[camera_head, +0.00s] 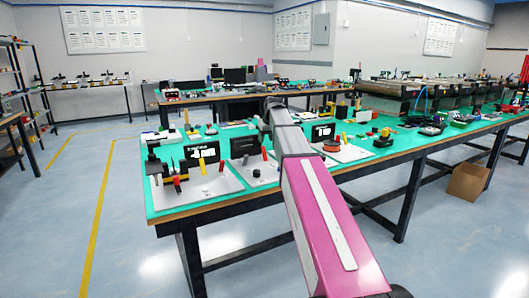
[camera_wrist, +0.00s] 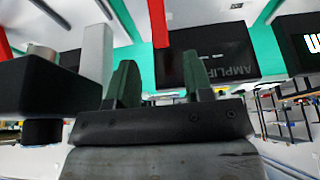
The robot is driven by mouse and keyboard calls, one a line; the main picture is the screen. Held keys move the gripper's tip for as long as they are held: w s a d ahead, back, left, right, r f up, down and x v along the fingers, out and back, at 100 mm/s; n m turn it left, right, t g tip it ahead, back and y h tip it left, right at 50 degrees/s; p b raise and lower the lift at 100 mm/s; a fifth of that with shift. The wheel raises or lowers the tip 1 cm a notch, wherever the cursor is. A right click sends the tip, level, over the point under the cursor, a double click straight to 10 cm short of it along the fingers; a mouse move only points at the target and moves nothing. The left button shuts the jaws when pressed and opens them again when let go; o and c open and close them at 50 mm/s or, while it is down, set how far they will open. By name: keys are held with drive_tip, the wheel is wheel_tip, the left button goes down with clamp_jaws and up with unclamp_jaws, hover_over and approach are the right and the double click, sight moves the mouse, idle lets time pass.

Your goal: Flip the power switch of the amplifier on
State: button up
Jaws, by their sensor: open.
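The amplifier (camera_wrist: 232,48) is a black box in the wrist view, with the letters "AMPLIFI" running along its face and the rest cut off from my sight. Small pale marks show on its dark face, but I cannot tell which, if any, is the power switch. My gripper (camera_wrist: 160,84) is open and empty, its two dark green-grey fingers apart. The amplifier lies beyond the fingertips, up and to the right in the wrist view. In the head view I cannot tell which black box is the amplifier, and my gripper is hidden behind my arm.
The green table (camera_head: 225,212) carries several stations with small parts and black boxes. In the wrist view a red upright bar (camera_wrist: 158,22) stands close by the fingers, and a large black block (camera_wrist: 45,88) is near on the left. A cardboard box (camera_head: 468,182) is under the table.

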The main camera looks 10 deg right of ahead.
sight(264, 148)
drive_tip(key=x, duration=0.9)
drive_tip(key=shift+w+f, duration=0.15)
drive_tip(key=shift+f, duration=0.15)
clamp_jaws()
